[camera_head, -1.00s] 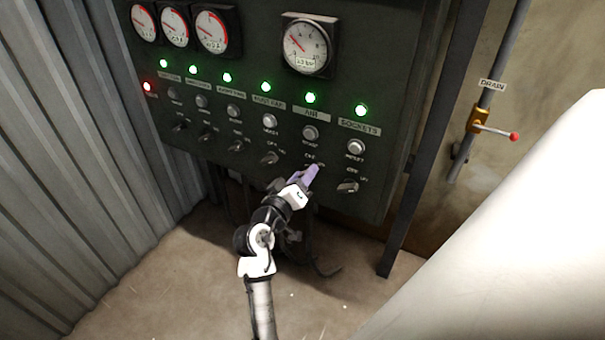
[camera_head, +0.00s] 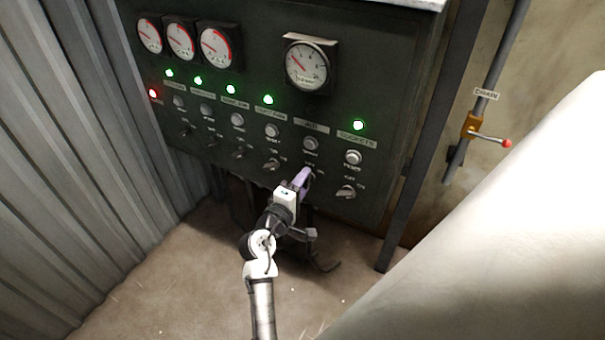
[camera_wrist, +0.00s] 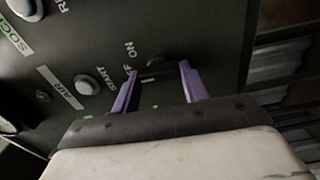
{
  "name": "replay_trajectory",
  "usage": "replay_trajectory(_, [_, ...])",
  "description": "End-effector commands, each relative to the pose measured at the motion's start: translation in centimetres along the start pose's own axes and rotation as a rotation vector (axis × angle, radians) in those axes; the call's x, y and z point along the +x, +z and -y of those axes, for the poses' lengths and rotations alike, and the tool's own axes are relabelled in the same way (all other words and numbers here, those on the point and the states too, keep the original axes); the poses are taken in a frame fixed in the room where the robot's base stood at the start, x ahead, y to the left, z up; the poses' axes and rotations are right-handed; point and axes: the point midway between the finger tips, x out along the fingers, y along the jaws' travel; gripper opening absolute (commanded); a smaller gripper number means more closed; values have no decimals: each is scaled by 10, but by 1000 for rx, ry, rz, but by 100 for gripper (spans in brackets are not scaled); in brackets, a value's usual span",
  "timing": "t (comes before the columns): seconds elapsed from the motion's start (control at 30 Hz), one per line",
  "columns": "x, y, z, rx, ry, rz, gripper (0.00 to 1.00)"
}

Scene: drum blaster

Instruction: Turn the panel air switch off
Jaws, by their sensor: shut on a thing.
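The dark control panel (camera_head: 270,100) carries a row of rotary switches. The air switch sits under the "AIR" label (camera_head: 311,125) and is mostly hidden by my gripper (camera_head: 303,178) in the head view. In the wrist view my gripper (camera_wrist: 158,72) has its purple fingers on either side of the dark air switch knob (camera_wrist: 153,74), shut on it. The "OFF" and "ON" markings show beside it; the knob's exact pointing is hard to read. No green lamp glows above the "AIR" label.
Several other green lamps glow left. A drain valve (camera_head: 473,126) with a red-tipped lever is on the right wall. A large white surface (camera_head: 510,230) fills the lower right.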

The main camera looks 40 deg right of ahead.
Motion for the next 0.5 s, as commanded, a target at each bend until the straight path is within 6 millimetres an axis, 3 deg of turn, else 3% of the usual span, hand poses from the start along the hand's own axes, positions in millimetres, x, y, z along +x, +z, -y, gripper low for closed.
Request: replay_trajectory(0.5, [0,0,0,-54,1,-1,21])
